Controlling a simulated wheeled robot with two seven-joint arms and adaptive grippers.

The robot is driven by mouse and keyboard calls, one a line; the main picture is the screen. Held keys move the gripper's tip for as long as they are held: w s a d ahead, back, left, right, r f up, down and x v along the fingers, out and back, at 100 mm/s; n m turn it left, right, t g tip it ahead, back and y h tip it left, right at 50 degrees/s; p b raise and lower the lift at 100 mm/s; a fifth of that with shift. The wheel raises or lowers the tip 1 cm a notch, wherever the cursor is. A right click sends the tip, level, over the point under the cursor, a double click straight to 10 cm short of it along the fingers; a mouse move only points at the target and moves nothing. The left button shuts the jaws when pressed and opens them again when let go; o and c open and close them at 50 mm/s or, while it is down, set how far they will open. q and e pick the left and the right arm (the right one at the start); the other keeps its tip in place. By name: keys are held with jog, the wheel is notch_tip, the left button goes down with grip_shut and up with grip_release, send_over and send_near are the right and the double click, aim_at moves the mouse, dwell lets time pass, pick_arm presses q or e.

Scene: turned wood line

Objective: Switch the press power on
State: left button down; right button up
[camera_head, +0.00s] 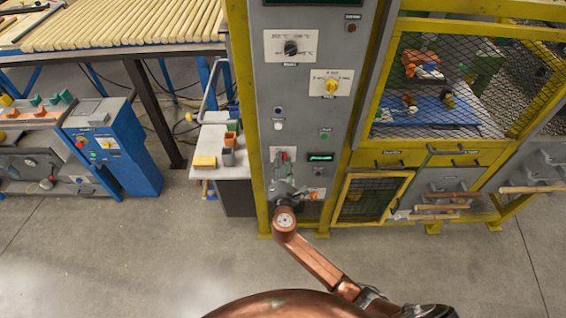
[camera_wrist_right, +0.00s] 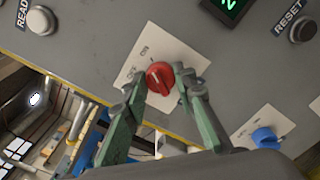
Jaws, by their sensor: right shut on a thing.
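A red rotary knob (camera_wrist_right: 160,77) sits on a white label plate (camera_wrist_right: 147,52) on the grey control panel (camera_head: 300,90). My right gripper (camera_wrist_right: 157,82) has one green-grey finger on each side of the knob and is shut on it. The lettering on the plate is too small to read surely, and I cannot tell which setting the knob is at. In the head view my right gripper (camera_head: 285,183) is at the lower part of the panel, just below the red knob (camera_head: 284,157). My left gripper is not in view.
A green display (camera_head: 320,157), a yellow knob (camera_head: 331,87) and a black knob (camera_head: 291,47) are on the panel. A blue knob (camera_wrist_right: 265,137) is near my right finger. A yellow mesh cage (camera_head: 450,90) stands at right. Floor in front is clear.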

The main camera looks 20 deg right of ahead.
dwell(0.5)
jog(key=o, duration=1.2)
jog(key=shift+c, duration=0.2)
jog(key=shift+s, duration=0.15)
jog(key=v, duration=1.1)
jog(key=shift+s, duration=0.35)
jog(key=shift+a, duration=0.15)
